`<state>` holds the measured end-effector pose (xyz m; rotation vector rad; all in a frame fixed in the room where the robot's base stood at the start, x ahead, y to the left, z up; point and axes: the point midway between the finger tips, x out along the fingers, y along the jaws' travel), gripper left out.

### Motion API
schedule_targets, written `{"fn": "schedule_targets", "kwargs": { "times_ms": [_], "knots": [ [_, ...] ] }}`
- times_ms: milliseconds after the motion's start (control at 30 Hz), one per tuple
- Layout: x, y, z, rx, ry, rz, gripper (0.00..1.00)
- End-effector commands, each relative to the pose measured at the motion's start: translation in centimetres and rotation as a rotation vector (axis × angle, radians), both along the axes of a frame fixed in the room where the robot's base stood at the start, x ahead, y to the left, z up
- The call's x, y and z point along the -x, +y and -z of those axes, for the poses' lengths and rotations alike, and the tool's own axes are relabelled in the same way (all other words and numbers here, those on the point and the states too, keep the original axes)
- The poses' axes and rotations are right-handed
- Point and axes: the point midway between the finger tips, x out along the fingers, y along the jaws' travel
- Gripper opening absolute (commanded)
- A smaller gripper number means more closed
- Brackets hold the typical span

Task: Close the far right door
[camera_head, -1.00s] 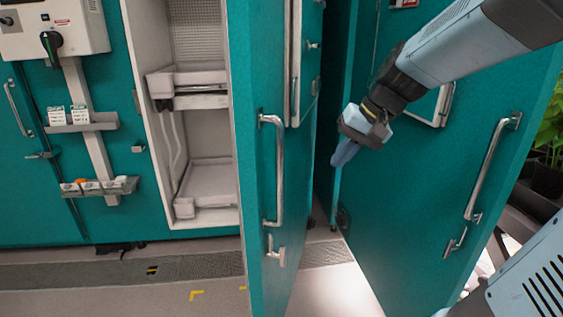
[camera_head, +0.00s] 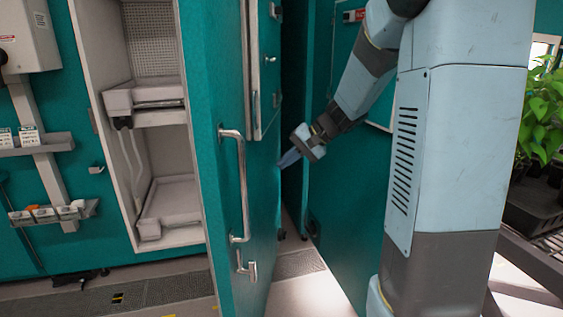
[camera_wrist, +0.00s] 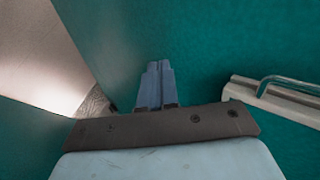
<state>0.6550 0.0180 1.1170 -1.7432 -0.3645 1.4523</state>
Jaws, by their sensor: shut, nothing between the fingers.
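The far right door (camera_head: 340,220) is a teal panel standing open on the right, partly hidden behind my arm. Its handle is hidden in the head view. My gripper (camera_head: 289,158) is shut and empty, in the gap between this door and another open teal door (camera_head: 215,110) to its left. That left door has a long silver handle (camera_head: 240,185) and a lower latch (camera_head: 246,266). In the wrist view my shut gripper (camera_wrist: 155,85) points along a teal surface, with a pale framed fitting to the right. I cannot tell whether the fingers touch a door.
An open chamber with white shelves (camera_head: 165,205) is at the left. Leafy plants in dark pots (camera_head: 540,190) stand on a rack at the far right. Some grey floor (camera_head: 310,295) shows between the doors.

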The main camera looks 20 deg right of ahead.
Motion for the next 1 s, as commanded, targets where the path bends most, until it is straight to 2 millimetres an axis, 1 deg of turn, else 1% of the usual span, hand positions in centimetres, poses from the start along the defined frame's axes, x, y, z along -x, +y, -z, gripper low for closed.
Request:
{"fn": "schedule_targets", "kwargs": {
  "times_ms": [33, 200, 433, 600, 700, 833, 1000],
  "knots": [
    [-0.2, 0.7, 0.6, -0.001, 0.003, -0.004, 0.0],
    [-1.1, 2.8, 2.7, 0.0, 0.003, -0.005, 0.0],
    [-2.2, 5.5, 5.4, 0.0, 0.004, -0.004, 0.0],
    [-3.1, 7.6, 5.1, 0.001, 0.0, -0.004, 0.0],
    [-3.5, 8.3, 5.1, 0.0, 0.001, -0.004, 0.0],
    [-3.7, 8.8, 5.1, 0.001, 0.0, -0.004, 0.0],
    [-3.7, 8.9, 5.1, 0.001, 0.0, -0.002, 0.0]
  ]
}}
